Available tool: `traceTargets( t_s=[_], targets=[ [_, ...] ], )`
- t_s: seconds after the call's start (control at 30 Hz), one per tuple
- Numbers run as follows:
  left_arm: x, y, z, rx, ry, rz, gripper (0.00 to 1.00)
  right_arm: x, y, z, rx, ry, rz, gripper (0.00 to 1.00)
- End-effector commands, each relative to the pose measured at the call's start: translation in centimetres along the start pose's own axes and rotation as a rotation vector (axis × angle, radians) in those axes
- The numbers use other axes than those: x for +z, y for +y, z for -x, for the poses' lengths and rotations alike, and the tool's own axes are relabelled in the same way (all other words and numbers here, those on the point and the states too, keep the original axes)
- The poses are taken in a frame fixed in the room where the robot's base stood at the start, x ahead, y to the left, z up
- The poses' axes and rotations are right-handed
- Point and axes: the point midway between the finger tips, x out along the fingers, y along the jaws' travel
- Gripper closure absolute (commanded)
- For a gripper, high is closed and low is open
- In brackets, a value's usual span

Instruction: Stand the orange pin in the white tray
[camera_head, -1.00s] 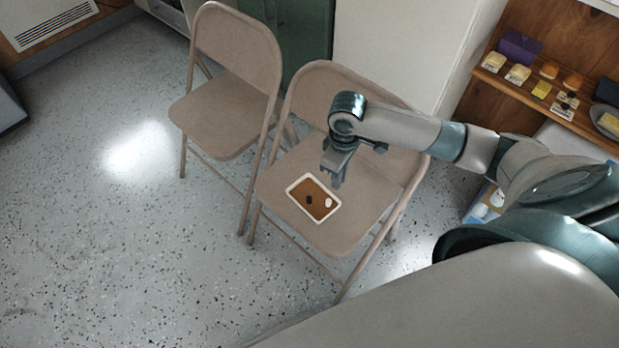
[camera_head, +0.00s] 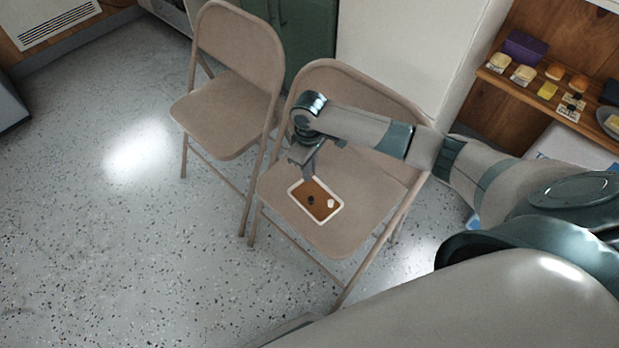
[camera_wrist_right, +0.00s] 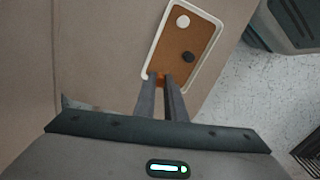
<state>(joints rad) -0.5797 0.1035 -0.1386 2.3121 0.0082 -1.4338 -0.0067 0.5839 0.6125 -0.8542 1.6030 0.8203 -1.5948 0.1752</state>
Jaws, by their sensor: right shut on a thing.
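The white tray (camera_head: 304,208) lies on the seat of the nearer folding chair. It has a brown floor and shows in the right wrist view (camera_wrist_right: 154,40). A dark pin (camera_head: 310,200) and a white pin (camera_head: 331,203) stand inside it. My right gripper (camera_head: 309,177) is at the tray's back-left end. In the right wrist view its fingertips (camera_wrist_right: 163,77) are shut on the orange pin (camera_wrist_right: 161,79), of which only a small bit shows between them, at the tray's near end. I cannot tell whether the pin touches the tray floor. My left gripper is out of view.
The chair seat (camera_head: 350,225) around the tray is clear. Its backrest (camera_head: 360,95) rises behind my right arm. A second folding chair (camera_head: 225,115) stands to the left, empty. A wooden shelf (camera_head: 530,85) with several small items is at the right.

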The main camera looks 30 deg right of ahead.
Motion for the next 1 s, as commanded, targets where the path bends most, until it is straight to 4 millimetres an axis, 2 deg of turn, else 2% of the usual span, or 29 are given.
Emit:
traceTargets(
  t_s=[0.13, 0.4, 0.87, 0.9, 1.0],
  targets=[
    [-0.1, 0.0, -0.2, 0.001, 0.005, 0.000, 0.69, 0.1, 0.0, -0.7, 0.000, -0.001, 0.000, 1.00],
    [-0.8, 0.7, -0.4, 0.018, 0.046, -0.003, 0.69, 0.1, 0.0, -3.8, 0.000, -0.001, -0.001, 1.00],
    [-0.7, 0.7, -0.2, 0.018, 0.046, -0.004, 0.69, 0.1, 0.0, -4.3, 0.000, -0.001, 0.000, 1.00],
    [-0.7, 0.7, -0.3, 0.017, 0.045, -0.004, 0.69, 0.1, 0.0, -4.3, 0.001, -0.001, 0.000, 0.83],
    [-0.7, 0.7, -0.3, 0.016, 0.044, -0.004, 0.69, 0.1, 0.0, -4.3, 0.001, -0.001, 0.000, 0.82]
  ],
)
